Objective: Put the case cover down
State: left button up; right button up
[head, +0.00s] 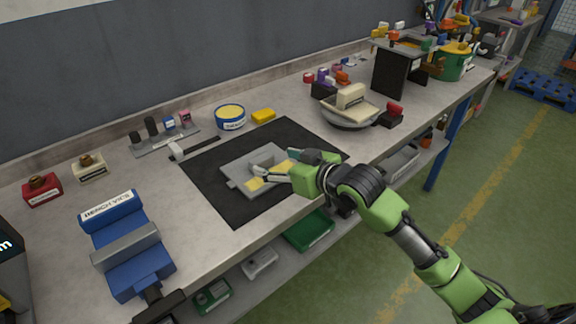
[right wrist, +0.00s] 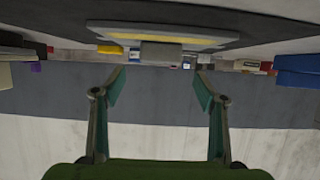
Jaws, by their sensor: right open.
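The case cover appears to be the grey flat piece with yellow areas (head: 240,168), lying on the black mat (head: 225,205) on the bench. I cannot tell whether it rests on a case or straight on the mat. My right gripper (head: 273,163) is open over its right part, and its fingers hide some of it. In the right wrist view, a grey and yellow piece (right wrist: 160,40) shows beyond the spread fingertips (right wrist: 160,82), with nothing between them. My left gripper is not in view.
A blue bench vice (head: 125,240) stands at the front left. A blue and yellow tin (head: 230,118) and a yellow block (head: 263,116) stand behind the mat. A bowl with a beige block (head: 350,108) stands right of it. The mat's front and left parts are bare.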

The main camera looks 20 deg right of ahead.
jog(key=shift+v, duration=2.2)
